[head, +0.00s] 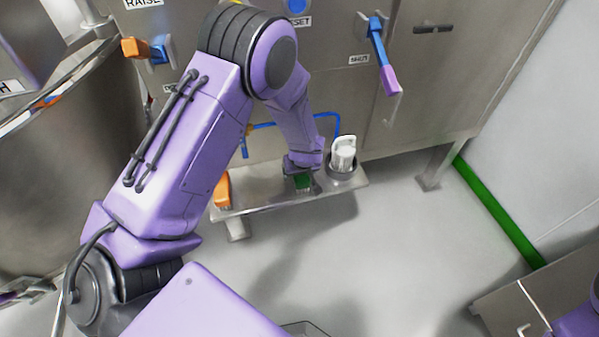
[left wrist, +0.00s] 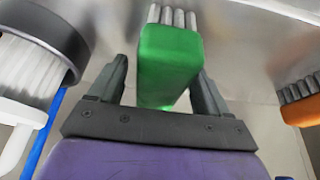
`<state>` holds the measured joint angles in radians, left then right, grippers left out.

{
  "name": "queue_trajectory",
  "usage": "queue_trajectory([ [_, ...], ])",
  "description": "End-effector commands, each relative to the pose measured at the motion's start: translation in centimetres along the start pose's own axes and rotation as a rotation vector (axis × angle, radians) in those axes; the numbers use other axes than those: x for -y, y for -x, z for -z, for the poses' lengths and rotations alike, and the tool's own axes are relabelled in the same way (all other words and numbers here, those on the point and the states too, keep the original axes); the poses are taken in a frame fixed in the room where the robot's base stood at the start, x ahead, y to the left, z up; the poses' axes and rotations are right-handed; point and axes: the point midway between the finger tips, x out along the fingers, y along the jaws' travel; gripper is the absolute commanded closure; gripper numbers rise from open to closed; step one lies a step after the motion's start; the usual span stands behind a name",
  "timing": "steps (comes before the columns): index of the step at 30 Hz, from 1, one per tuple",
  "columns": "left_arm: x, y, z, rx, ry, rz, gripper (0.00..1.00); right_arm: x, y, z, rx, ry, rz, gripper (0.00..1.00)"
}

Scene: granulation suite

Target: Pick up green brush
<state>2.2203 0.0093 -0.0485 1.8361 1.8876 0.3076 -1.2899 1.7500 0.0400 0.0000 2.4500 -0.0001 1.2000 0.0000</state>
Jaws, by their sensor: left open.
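The green brush (left wrist: 170,62) shows in the left wrist view as a green block with pale bristles. It lies between the two open fingers of my left gripper (left wrist: 164,88), with a visible gap on at least the left side. In the head view the green brush (head: 303,181) is a small green patch at the shelf, mostly hidden by my left gripper (head: 301,170). My left arm reaches down to it from the upper left. My right gripper is out of view; only a bit of purple arm shows at the lower right edge.
A steel shelf (head: 262,205) holds an orange brush (head: 222,190) on the left and a white brush (head: 343,152) in a round grey holder (head: 345,174) on the right. A blue hose (head: 327,115) runs behind.

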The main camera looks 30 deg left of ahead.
Motion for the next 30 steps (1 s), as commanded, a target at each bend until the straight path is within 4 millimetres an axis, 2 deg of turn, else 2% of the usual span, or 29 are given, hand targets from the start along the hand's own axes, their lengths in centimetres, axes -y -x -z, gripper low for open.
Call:
queue_trajectory([
  [20, 0.0, -0.44, -0.22, 0.0, 0.001, 0.0, 0.22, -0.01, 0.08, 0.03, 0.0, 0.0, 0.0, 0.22],
  [21, 0.01, -0.43, -0.22, 0.0, 0.001, 0.0, 0.26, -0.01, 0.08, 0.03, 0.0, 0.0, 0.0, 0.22],
  [26, 0.01, -0.43, -0.22, 0.0, 0.001, 0.0, 0.78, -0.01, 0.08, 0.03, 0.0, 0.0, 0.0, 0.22],
  [30, 0.0, -0.42, -0.21, 0.0, 0.001, 0.0, 0.8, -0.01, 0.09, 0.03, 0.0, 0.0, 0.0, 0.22],
])
